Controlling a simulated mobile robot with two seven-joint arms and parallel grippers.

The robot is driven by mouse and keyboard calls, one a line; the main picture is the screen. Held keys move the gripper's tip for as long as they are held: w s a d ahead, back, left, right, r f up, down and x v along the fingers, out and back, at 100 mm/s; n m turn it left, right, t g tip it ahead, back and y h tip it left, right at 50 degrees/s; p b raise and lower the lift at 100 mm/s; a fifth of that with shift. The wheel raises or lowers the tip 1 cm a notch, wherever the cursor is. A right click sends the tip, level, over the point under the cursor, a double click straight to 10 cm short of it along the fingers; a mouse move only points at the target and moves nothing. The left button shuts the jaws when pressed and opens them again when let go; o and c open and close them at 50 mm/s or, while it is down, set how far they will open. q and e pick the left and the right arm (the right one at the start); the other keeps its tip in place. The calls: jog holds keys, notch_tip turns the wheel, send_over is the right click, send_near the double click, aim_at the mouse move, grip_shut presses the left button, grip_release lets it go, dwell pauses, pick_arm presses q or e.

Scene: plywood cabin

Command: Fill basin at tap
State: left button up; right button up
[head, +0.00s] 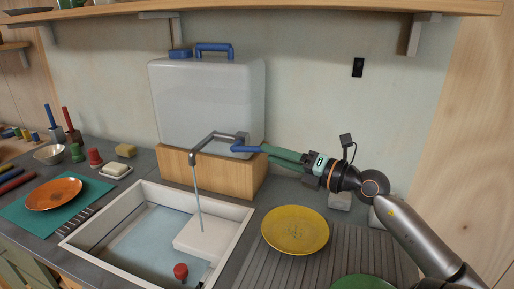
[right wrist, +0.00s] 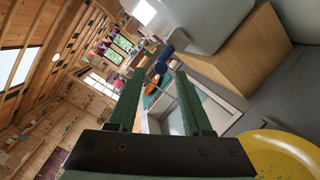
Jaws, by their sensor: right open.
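The basin (head: 245,214) is a white-rimmed rectangular sink set in the dark counter, with bluish water (head: 135,243) inside. The grey tap (head: 207,138) comes from the white water tank (head: 205,100), and a thin stream (head: 198,205) runs from its spout into the basin. The tap's blue lever (head: 247,149) points right, toward my right gripper (head: 267,152). My right gripper is open with its green fingertips at the lever's end; contact cannot be told. In the right wrist view, a blue part (right wrist: 160,68) shows beyond the fingertips (right wrist: 158,82). My left gripper is not in view.
A white block (head: 205,238) and a red-topped object (head: 181,271) are in the basin. A yellow plate (head: 295,230) lies on the ribbed drainboard (head: 345,250), below my right arm. A wooden box (head: 225,177) supports the tank. An orange plate (head: 54,194) lies left.

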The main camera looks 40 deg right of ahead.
aim_at(257, 150)
jog(key=shift+p+x, duration=0.3)
jog(key=shift+x, duration=2.4)
jog(key=shift+c, duration=0.3)
grip_shut()
